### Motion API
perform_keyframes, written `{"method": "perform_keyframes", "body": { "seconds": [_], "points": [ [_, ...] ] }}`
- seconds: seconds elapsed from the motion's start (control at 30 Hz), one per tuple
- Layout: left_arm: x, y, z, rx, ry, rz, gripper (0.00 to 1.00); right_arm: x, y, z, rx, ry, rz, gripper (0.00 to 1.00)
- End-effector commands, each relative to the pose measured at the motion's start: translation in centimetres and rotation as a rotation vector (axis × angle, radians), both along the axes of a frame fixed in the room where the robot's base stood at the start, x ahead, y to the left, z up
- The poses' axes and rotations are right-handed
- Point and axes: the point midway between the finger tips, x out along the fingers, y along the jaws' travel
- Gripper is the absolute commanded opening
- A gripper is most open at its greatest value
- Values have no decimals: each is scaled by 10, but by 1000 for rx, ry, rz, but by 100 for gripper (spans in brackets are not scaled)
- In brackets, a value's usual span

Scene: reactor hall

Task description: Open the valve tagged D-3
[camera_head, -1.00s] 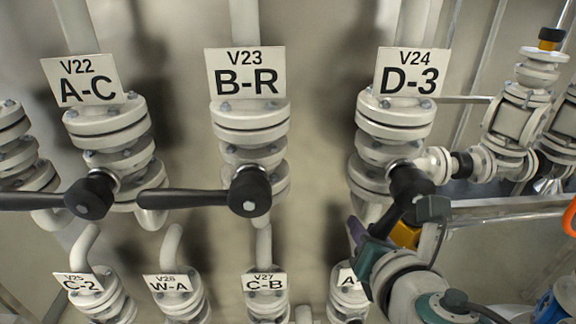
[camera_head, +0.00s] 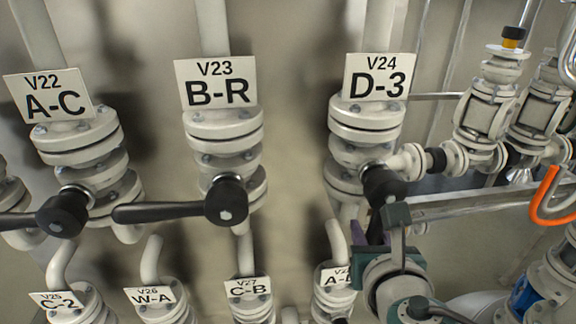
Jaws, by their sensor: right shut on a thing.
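The D-3 tag (camera_head: 378,77), also marked V24, is fixed on a pale flanged valve (camera_head: 366,128) right of centre. Its black lever has its hub (camera_head: 383,183) on the front of the valve. The lever points about straight down, along the pipe, and its lower part is mostly hidden by my right gripper. My right gripper (camera_head: 384,224) is just below the hub, shut on the lever. Its fingertips are partly hidden. My left gripper is not in view.
Valves A-C (camera_head: 48,95) and B-R (camera_head: 215,82) stand to the left, their black levers pointing left. Smaller tagged valves, such as C-B (camera_head: 248,287), sit below. A pale rail (camera_head: 480,207) and an orange hook (camera_head: 546,195) are right of my gripper.

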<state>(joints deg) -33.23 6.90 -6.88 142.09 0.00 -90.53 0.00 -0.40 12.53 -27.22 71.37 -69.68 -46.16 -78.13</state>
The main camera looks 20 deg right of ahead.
Motion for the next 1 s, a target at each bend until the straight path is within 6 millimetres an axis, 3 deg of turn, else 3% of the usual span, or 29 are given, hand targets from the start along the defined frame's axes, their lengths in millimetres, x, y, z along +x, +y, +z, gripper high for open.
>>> {"method": "perform_keyframes", "body": {
  "seconds": [0.13, 0.17, 0.4, 0.77, 1.0],
  "points": [
    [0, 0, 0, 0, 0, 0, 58, -2, -4, -1, -6, 5, -8, 0],
    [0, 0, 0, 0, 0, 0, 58, -2, -4, -1, -6, 5, -8, 29],
    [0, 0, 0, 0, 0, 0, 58, -1, -2, -1, -2, 2, -4, 56],
    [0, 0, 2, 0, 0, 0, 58, -6, 2, 2, 1, 1, -1, 58],
    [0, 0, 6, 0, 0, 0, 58, -40, 20, 18, 2, 2, 0, 58]
  ]
}}
